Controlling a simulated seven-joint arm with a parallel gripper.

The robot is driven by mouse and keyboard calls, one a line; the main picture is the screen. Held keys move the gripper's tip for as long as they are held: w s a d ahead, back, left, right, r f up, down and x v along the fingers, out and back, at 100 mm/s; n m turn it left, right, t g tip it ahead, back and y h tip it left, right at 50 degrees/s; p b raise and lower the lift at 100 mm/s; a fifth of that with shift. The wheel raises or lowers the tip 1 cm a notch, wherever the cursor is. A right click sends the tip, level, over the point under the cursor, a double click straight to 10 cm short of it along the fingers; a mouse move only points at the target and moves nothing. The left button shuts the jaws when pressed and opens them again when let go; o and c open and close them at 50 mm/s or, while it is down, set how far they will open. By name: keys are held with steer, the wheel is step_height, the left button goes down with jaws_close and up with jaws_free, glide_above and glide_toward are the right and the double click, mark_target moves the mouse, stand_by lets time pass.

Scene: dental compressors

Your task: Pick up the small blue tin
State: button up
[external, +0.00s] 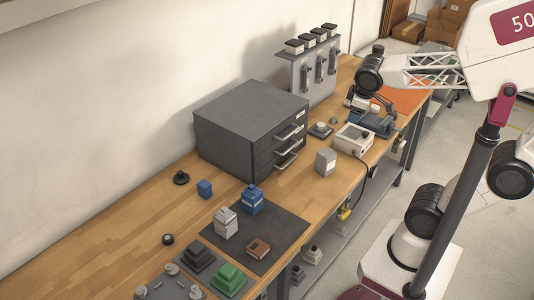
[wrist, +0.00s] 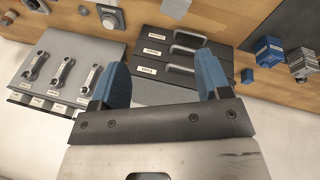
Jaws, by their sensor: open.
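A small blue block-shaped tin (external: 205,188) stands on the bare wood left of the dark mat. It also shows at the right of the wrist view (wrist: 247,76). A larger blue box with a paler top (external: 252,203) stands on the mat; it shows in the wrist view too (wrist: 268,50). My gripper (wrist: 163,76) is open and empty, its two blue fingers spread in front of the grey drawer cabinet. In the external view my gripper is high over the bench's far end, far from the tin, and its fingers are hard to make out.
The grey drawer cabinet (external: 250,125) stands between my gripper and the tin. A panel with handles (external: 318,72) is behind. The dark mat (external: 285,240) holds a grey box (external: 226,222) and a brown box (external: 258,249). Wood around the tin is mostly clear.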

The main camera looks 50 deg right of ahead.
steer(key=w+a+r+n+t+h, duration=0.25)
steer(key=w+n, duration=0.45)
steer(key=w, duration=0.4)
steer(key=n+t+y, duration=0.5)
steer(key=n+t, duration=0.3)
steer(key=n, duration=1.7)
glide_above(205, 190)
steer(key=s+d, duration=0.2)
steer(key=s, duration=0.1)
step_height(205, 190, down, 4)
steer(key=r, duration=0.1)
step_height(205, 190, down, 19)
steer(key=shift+w+a+h, duration=0.15)
steer(key=shift+w+h, duration=0.05)
steer(key=shift+h, duration=0.15)
steer(key=shift+f, duration=1.75)
steer(key=shift+f, duration=0.1)
